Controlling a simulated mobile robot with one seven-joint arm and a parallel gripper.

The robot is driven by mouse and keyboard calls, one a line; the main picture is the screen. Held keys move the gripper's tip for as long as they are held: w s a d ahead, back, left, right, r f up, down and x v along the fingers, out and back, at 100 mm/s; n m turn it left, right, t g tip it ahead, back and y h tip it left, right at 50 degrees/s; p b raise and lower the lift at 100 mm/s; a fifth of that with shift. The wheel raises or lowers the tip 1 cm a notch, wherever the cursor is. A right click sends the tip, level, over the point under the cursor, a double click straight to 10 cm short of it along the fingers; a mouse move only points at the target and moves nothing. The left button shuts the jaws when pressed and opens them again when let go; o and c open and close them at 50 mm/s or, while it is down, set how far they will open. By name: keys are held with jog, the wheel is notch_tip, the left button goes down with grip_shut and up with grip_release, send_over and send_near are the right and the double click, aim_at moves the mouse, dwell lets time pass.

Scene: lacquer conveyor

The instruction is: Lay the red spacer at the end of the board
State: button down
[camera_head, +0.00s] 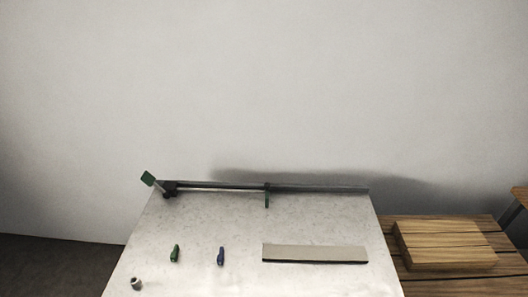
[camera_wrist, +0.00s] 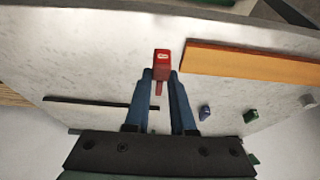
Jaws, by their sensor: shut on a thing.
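In the wrist view my gripper (camera_wrist: 161,75) is shut on the red spacer (camera_wrist: 162,58), a small red block with a pale label on its end. The spacer sits between the two blue fingertips; part of it is hidden by them. I cannot tell its height above the table. A long pale board (camera_head: 315,252) with a dark front edge lies at the right of the table in the head view. An orange-brown plank (camera_wrist: 240,62) lies to the right of the spacer in the wrist view. My gripper and the spacer are not in the head view.
On the pale table (camera_head: 205,220) stand a green piece (camera_head: 175,253), a blue piece (camera_head: 221,256) and a small grey cylinder (camera_head: 136,283). A dark rail (camera_head: 320,189) with green parts runs along the back edge. A wooden block (camera_head: 443,246) lies on slats to the right.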

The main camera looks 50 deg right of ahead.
jog(key=shift+f+b, duration=2.2)
jog(key=shift+f, duration=0.8)
jog(key=c, duration=0.7)
grip_release()
jog(key=v, duration=1.3)
